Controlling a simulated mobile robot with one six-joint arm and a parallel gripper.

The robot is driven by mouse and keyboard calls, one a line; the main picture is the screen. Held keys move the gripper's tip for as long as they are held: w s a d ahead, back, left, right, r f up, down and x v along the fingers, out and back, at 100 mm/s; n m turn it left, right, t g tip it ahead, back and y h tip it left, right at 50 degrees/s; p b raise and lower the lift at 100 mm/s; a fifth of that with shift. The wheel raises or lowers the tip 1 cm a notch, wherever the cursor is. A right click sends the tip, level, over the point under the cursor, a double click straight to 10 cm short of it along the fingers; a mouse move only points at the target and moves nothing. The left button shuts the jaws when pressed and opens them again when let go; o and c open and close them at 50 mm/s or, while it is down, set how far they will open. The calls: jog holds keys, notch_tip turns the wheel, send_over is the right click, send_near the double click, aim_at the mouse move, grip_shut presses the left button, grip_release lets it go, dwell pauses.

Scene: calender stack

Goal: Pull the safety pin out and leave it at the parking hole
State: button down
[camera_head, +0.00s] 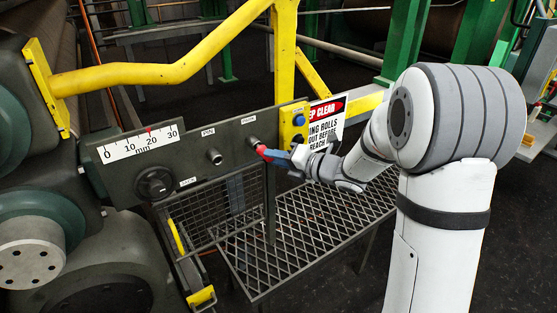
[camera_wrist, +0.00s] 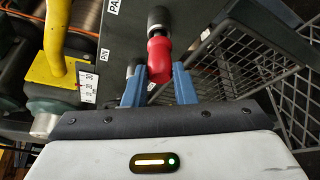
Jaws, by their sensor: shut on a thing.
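The safety pin shows as a red handle (camera_wrist: 160,55) between the blue fingers of my gripper (camera_wrist: 158,82) in the wrist view. My gripper (camera_head: 276,156) is shut on it. In the head view the red handle (camera_head: 262,150) lies at the right boss (camera_head: 253,142) of the dark panel, which I take as the parking hole. In the wrist view the handle is in line with that dark boss (camera_wrist: 160,20). The pin's shaft is hidden, so I cannot tell how deep it sits. The other boss (camera_head: 214,156), under the PIN label, has no red handle in it.
The panel (camera_head: 195,172) also carries a millimetre scale (camera_head: 140,142) and a black knob (camera_head: 155,184). A yellow box with a blue button (camera_head: 298,121) and a warning sign (camera_head: 327,122) are close to my gripper. A mesh platform (camera_head: 300,230) lies below. A yellow rail (camera_head: 160,72) runs above.

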jog(key=shift+w+a, duration=0.45)
jog(key=shift+w, duration=0.25)
jog(key=c, duration=0.8)
grip_release()
jog(key=shift+o, duration=0.2)
jog(key=s+d+b, duration=0.3)
jog(key=s+d, duration=0.1)
jog(key=s, duration=0.2)
dwell(0.5)
